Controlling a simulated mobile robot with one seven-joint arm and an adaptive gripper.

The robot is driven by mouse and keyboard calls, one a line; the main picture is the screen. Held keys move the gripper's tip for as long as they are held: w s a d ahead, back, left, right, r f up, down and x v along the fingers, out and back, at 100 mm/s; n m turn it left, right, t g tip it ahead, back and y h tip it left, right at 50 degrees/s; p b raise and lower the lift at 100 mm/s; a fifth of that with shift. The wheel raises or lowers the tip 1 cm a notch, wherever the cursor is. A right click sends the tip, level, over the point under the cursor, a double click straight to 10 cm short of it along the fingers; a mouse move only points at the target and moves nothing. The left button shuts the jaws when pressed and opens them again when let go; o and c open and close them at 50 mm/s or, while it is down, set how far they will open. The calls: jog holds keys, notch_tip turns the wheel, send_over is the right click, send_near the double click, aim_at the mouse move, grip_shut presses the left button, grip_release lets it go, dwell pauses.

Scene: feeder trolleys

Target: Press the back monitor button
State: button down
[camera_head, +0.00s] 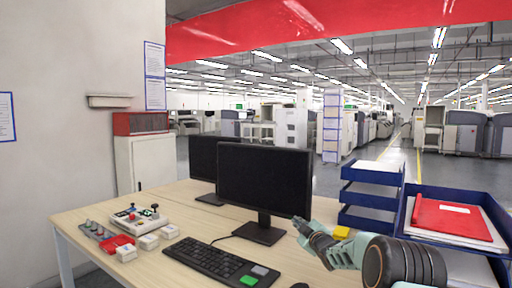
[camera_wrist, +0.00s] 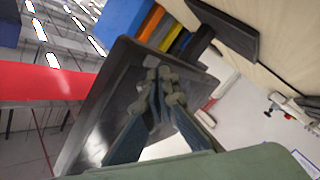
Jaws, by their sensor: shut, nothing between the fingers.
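Two black monitors stand on the wooden desk: the nearer, larger-looking one (camera_head: 262,178) and another behind it to the left (camera_head: 203,165). Both screens are dark. My gripper (camera_head: 299,222) is shut and empty at the lower right of the nearer monitor, just right of its stand (camera_head: 260,233). In the wrist view my gripper (camera_wrist: 158,76) overlaps a large dark monitor panel (camera_wrist: 82,145), close to its edge. I cannot tell whether it touches. No monitor button can be made out in either view.
A black keyboard (camera_head: 205,260) lies in front of the monitors. A control box (camera_head: 138,218) and small white blocks (camera_head: 148,242) are at left. Blue trays (camera_head: 370,196) and a blue bin with a red folder (camera_head: 452,220) stand at right. The desk's left-middle strip is clear.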

jog(key=shift+f, duration=0.1)
jog(key=s+a+b, duration=0.1)
jog(key=b, duration=0.1)
jog(key=s+a+b, duration=0.1)
jog(key=s+b, duration=0.1)
jog(key=s+a+b, duration=0.1)
jog(key=s, duration=0.1)
jog(key=shift+a+b, duration=0.15)
jog(key=shift+b, duration=0.25)
